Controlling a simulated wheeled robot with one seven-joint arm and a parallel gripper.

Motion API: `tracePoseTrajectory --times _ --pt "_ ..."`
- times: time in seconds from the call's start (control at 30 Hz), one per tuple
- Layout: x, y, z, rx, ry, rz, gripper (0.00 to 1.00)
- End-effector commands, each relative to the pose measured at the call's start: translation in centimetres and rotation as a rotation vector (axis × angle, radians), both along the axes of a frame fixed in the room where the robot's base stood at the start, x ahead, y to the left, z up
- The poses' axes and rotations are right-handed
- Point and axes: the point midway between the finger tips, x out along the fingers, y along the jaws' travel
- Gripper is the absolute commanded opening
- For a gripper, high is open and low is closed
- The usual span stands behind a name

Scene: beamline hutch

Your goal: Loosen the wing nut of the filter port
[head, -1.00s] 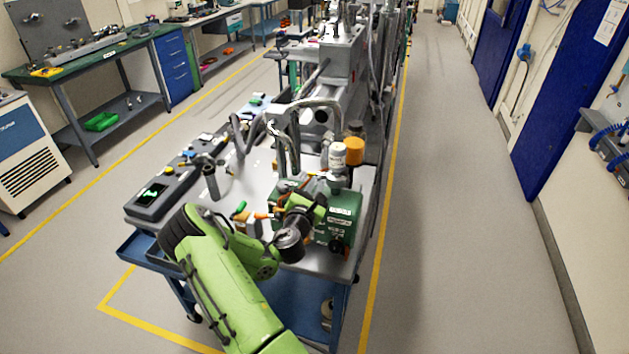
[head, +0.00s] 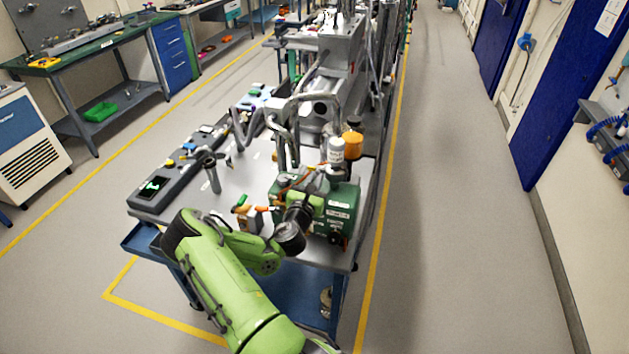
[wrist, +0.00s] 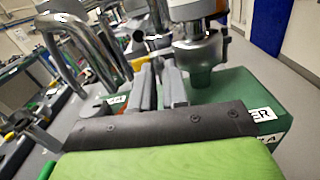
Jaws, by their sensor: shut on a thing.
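The green pump (head: 342,212) stands on the cart's near right corner, with metal fittings and pipes on top. My gripper (wrist: 160,72) reaches over the pump from the front. In the wrist view its two dark grey fingers lie close together, tips at the metal clamp fittings (wrist: 150,42) beyond. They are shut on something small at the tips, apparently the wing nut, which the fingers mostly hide. A metal cylinder (wrist: 197,52) on a green neck stands just right of the fingers. In the head view my wrist hides the fingertips.
Bent metal pipes (wrist: 75,45) rise left of the fingers. A control box with a lit screen (head: 153,187) lies along the cart's left side. The floor right of the cart is clear.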

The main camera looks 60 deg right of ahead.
Motion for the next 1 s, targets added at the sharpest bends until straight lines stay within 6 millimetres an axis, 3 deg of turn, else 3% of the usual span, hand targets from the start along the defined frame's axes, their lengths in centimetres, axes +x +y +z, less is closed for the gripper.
tracePoseTrajectory --times 0.07,0.1,0.2,0.53,1.0 --pt "0.01 -0.04 0.13 -0.003 0.000 0.000 0.00" --pt "0.01 -0.04 0.13 -0.003 0.000 0.000 0.18" --pt "0.01 -0.03 0.11 -0.003 0.000 0.000 0.30" --pt "-0.02 -0.02 -0.28 0.012 -0.085 -0.002 0.30" --pt "0.14 -0.02 -0.35 0.152 -0.989 -0.002 0.30"
